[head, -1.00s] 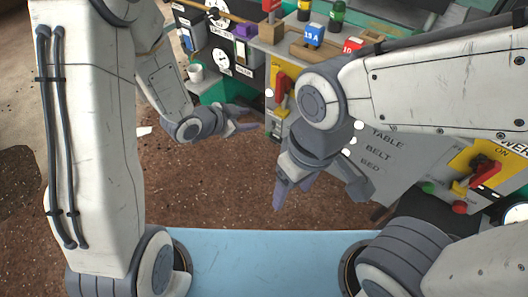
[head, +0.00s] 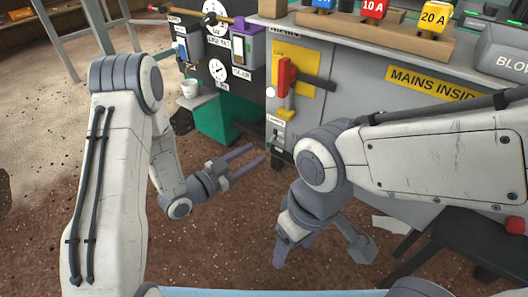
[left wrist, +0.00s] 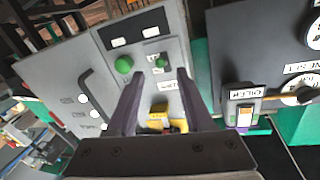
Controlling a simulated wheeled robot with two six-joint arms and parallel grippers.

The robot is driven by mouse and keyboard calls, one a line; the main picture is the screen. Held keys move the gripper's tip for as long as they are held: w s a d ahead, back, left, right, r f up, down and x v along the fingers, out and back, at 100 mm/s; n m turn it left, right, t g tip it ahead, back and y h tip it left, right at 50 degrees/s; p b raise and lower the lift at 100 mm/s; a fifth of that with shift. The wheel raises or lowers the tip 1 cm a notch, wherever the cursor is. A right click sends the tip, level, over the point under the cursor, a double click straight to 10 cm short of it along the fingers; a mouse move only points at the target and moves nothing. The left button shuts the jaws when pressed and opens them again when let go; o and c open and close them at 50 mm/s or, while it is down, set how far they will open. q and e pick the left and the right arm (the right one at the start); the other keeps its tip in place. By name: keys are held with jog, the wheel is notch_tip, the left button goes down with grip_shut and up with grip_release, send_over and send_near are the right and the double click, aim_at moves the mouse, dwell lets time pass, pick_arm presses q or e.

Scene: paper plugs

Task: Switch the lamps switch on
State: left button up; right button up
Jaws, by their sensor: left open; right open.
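A small switch (head: 278,135) sits low on the grey cabinet's left part, under a small white label that seems to read "Lamps". Above it is a larger red-handled lever (head: 286,76) on a yellow plate. My left gripper (head: 257,153) is open and empty, its fingers pointing right toward the cabinet's lower left corner, apparently short of it. In the left wrist view, my left fingers (left wrist: 160,76) are spread before a grey panel with a green button (left wrist: 124,64) and a small green-tipped switch (left wrist: 161,62); its labels are unreadable. My right gripper (head: 322,258) is open and empty, pointing down.
A dark gauge board (head: 216,50) stands left of the cabinet, with a white cup (head: 189,88) near it. A green box (head: 222,122) stands below. Fuse blocks (head: 372,10) top the cabinet. A dark stool-like object (head: 470,235) is at right. Brown floor lies between my arms.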

aim_at(270, 142)
pick_arm(q)
jog(key=b+x, duration=0.1)
jog(key=x, duration=0.4)
grip_shut()
